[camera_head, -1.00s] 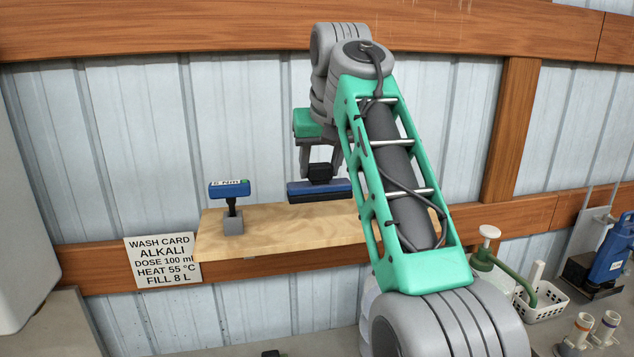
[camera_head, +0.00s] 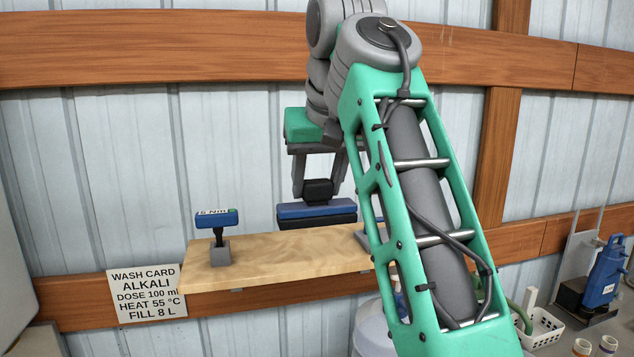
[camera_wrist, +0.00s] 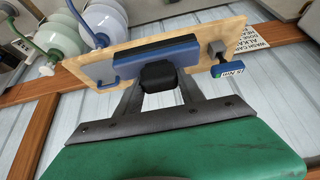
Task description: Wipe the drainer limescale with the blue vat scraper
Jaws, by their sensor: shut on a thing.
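The blue vat scraper (camera_head: 316,210) is a wide, flat blue bar with a black strip below it and a black grip block on top. My gripper (camera_head: 318,188) is shut on that black block and holds the scraper roughly level by the wooden shelf (camera_head: 268,262). A gap between scraper and shelf is hard to judge. In the wrist view, the scraper (camera_wrist: 190,50) lies across my fingers (camera_wrist: 158,98), over the shelf. I cannot make out the drainer or any limescale in these views.
A blue-headed tool (camera_head: 216,217) stands in a grey holder at the shelf's left end. A wash card (camera_head: 146,293) hangs below. My arm hides the shelf's right end. A white basket (camera_head: 540,328) and a blue device (camera_head: 604,272) are at right.

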